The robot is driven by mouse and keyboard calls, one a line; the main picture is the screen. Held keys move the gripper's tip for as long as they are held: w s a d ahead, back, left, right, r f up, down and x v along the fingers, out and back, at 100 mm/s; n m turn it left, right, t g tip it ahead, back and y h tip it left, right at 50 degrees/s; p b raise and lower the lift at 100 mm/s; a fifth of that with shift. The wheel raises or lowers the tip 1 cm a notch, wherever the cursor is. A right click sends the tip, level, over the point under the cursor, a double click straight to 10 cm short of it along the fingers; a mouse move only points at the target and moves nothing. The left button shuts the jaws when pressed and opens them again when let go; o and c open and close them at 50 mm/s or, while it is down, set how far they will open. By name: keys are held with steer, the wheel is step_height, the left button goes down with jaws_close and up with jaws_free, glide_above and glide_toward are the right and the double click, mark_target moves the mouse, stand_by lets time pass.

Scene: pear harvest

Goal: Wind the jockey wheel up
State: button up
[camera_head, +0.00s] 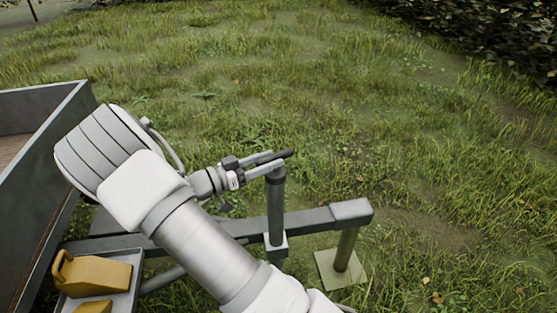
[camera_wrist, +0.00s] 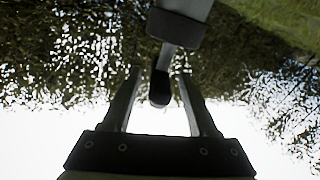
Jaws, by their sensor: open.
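The jockey wheel shows as an upright grey post (camera_head: 276,212) clamped to the trailer's drawbar. Its dark crank grip (camera_head: 287,153) is at the top of the post. In the wrist view the crank grip (camera_wrist: 160,90) hangs from a light crank arm below the dark-collared post top (camera_wrist: 176,27). My gripper (camera_head: 268,162) is at the post top, reaching in from the left. In the wrist view my gripper (camera_wrist: 159,74) is open, one finger on each side of the crank grip, with gaps visible. The wheel itself is not clearly visible.
The grey drawbar (camera_head: 320,216) runs to the right and ends above a short post (camera_head: 345,250) on a pale square pad (camera_head: 328,272). A trailer bed wall (camera_head: 50,150) stands at left. Yellow chocks (camera_head: 95,274) sit in a tray. Grass beyond is open; a hedge (camera_head: 490,30) is behind.

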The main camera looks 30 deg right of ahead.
mark_target(273, 159)
steer(key=shift+d, duration=1.65)
steer(key=shift+w, duration=0.1)
jaws_close()
